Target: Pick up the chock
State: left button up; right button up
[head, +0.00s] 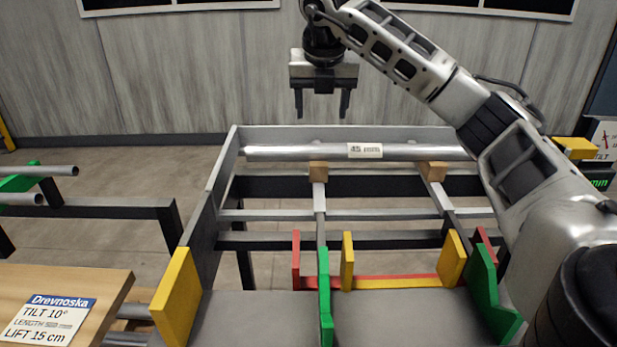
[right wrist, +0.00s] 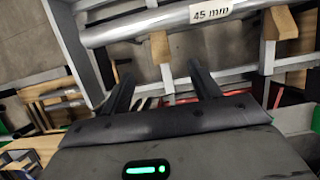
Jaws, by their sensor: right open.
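Two small wooden chocks sit against the front of the grey pipe labelled 45 mm (head: 300,153). The left chock (head: 318,171) and the right chock (head: 433,171) each rest on a light rail of the rack. My right gripper (head: 322,108) is open and empty, fingers down, above and apart from the pipe and the left chock. In the right wrist view, the left chock (right wrist: 160,47) lies beyond the open fingers, and the right chock (right wrist: 279,22) is at the upper right. I cannot tell from these views which chock is meant. My left gripper is not in view.
The grey rack (head: 208,180) frames the pipe. Upright yellow (head: 176,297), green (head: 325,300) and red (head: 296,260) plates stand at its near side. A wooden board (head: 105,290) with a Drevnoska label lies at lower left. The air around my right gripper is clear.

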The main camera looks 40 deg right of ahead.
send_near(318, 166)
jog(key=w+d+f, duration=0.4)
jog(key=f, duration=0.1)
jog(key=shift+w+d+f, duration=0.2)
jog(key=x, duration=0.5)
jog(key=shift+s+a+f+b, duration=0.15)
jog(key=shift+a+b, duration=0.15)
jog(key=shift+a, duration=0.05)
jog(key=c, duration=1.1)
